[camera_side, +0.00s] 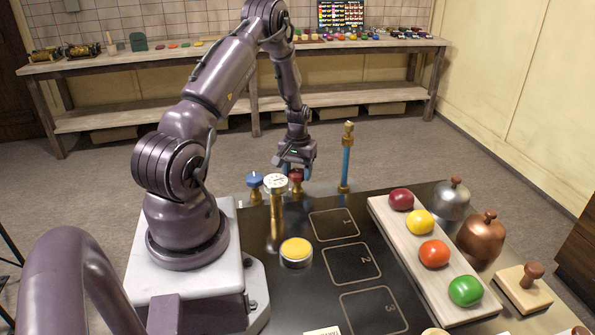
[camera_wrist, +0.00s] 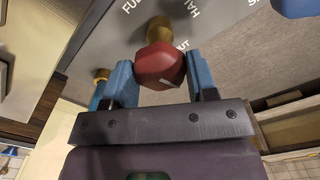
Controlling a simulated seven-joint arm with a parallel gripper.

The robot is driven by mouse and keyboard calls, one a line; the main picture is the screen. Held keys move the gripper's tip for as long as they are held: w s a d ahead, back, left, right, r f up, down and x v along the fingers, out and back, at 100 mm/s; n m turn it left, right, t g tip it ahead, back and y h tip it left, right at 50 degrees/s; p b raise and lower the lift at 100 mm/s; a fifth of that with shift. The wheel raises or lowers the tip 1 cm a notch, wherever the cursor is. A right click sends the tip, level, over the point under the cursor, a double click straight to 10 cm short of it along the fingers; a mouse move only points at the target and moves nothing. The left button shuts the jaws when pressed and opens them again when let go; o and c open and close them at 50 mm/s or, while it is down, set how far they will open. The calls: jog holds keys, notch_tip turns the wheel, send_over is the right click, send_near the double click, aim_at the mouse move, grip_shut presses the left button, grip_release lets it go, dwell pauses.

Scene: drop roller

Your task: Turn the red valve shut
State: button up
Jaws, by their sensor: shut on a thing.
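The red valve (camera_side: 296,176) stands at the back edge of the dark table, on a brass stem. In the wrist view its red handle (camera_wrist: 160,66) sits between the two blue fingers of my gripper (camera_wrist: 154,82), with a finger against each side. My gripper (camera_side: 296,170) comes down on it from above in the side view, where it partly hides the handle. A small white mark shows on the handle. Around the stem, the plate bears lettering, including "HA" and "UT"; some words are partly hidden or cut off.
A blue valve (camera_side: 254,181) and a brass post with a white dial (camera_side: 275,184) stand just left of the red valve. A blue tube with a brass top (camera_side: 346,160) rises to the right. A yellow button (camera_side: 296,251) and numbered squares lie nearer the front.

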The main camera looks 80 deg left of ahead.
aim_at(298, 171)
jog(key=shift+m, duration=1.3)
jog(key=o, duration=0.9)
notch_tip(298, 171, up, 13)
